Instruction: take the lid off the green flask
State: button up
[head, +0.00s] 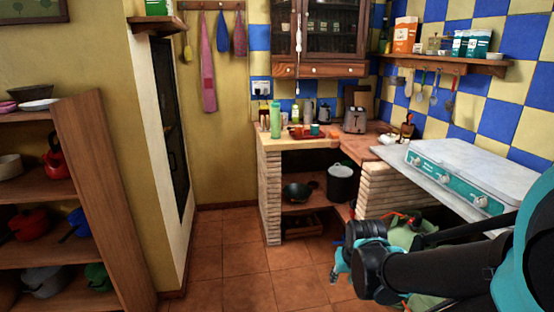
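A tall light green flask (275,121) stands upright near the front left of the corner counter, close to its left end. Its top looks the same green as its body, and the lid is too small to make out apart from it. My gripper (336,274) is low in the lower right of the head view, in front of the brick counter and well below and to the right of the flask, far from touching it. Its fingers are small and partly hidden by my arm, so I cannot tell whether they are open or shut.
On the counter (284,142), bottles, a tray of cups and a toaster (355,120) stand behind and right of the flask. A white stove (475,165) is at right, near my arm. A shelf of pots (88,150) stands at left. The tiled floor (232,262) is clear.

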aim_at(275, 103)
jog(key=i, duration=1.9)
